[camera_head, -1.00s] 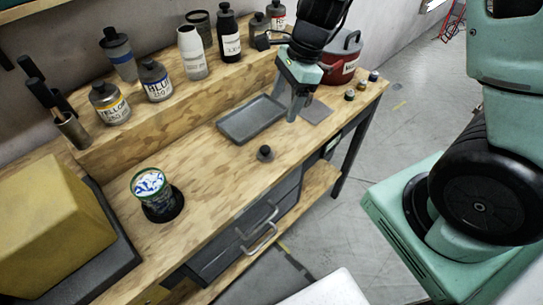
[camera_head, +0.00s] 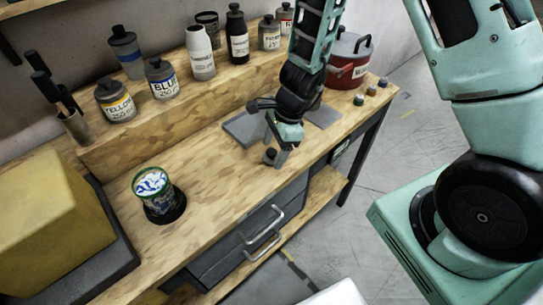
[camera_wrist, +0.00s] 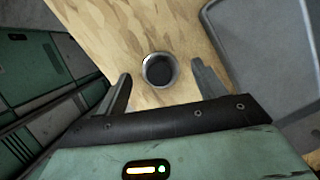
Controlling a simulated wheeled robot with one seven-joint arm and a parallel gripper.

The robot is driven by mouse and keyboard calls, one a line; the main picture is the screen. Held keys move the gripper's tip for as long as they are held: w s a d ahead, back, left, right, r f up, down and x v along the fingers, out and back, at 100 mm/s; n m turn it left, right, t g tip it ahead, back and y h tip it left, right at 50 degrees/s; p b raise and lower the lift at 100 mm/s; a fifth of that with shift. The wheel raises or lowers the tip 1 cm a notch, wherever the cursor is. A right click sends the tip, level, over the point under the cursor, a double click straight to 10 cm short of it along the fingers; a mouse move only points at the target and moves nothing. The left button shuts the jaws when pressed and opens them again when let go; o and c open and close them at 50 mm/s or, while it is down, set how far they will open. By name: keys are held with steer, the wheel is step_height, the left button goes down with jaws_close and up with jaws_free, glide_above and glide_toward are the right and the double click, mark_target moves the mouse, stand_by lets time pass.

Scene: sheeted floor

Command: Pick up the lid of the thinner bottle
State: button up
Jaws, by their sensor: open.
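A small dark round piece that looks like a lid (camera_head: 270,156) sits on the wooden bench near its front edge. In the wrist view this lid (camera_wrist: 159,70) shows as a dark disc with a paler rim, between the two fingers. My gripper (camera_head: 277,152) points down over the lid and partly covers it in the head view. In the wrist view my gripper (camera_wrist: 160,72) is open, with a finger on each side of the lid and a visible gap to each. I cannot tell which bottle on the raised shelf is the thinner.
A grey tray (camera_head: 240,129) lies just behind my gripper. Several bottles, including the blue one (camera_head: 161,80), stand on the raised back shelf. A red pot (camera_head: 345,72) stands right. An open paint can (camera_head: 153,186) stands left, with clear bench between.

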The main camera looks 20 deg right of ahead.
steer(key=shift+a+f, duration=0.15)
steer(key=shift+f, duration=0.3)
steer(key=shift+c, duration=0.2)
steer(key=c, duration=1)
steer(key=shift+r, duration=0.1)
